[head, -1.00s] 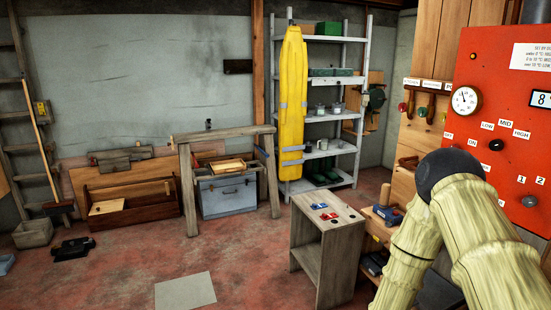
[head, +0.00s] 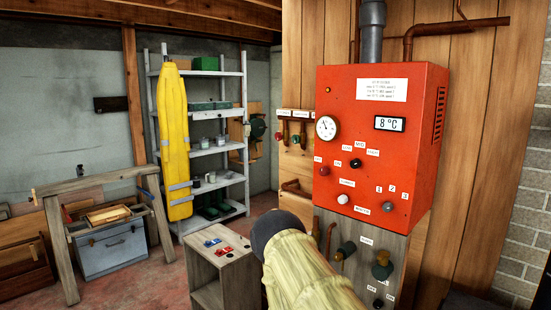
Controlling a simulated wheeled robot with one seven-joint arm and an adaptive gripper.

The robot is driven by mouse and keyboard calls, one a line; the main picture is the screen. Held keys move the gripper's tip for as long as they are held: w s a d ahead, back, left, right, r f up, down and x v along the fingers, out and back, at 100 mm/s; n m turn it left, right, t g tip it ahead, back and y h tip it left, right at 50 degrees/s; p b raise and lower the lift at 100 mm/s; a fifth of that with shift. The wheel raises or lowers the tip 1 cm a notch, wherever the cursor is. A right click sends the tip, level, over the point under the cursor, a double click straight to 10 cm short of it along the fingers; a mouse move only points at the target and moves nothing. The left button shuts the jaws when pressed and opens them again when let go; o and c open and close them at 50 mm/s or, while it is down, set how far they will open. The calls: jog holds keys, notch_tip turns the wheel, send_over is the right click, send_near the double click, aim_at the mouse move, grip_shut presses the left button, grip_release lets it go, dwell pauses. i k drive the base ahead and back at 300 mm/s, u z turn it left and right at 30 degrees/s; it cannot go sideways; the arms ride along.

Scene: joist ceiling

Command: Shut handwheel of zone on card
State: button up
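The red control box (head: 345,110) hangs on the wood wall at right of centre, with a white card (head: 382,90) whose small print I cannot read fully. Its display (head: 389,124) reads 8 °C. Left of the box, small handwheels sit on short copper pipes under white labels (head: 285,113): a red handwheel (head: 281,137) and a green handwheel (head: 296,139). The labels are too small to read surely, and the box may hide more of that row. My arm rises at the bottom centre; my gripper is not visible.
A small wooden stand (head: 222,262) with red and blue items is left of my arm. Dark valve knobs (head: 382,265) are below the box.

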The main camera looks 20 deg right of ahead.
aim_at(278, 135)
jog(key=u, duration=0.85)
jog(key=i, duration=2.65)
jog(key=z, duration=3.1)
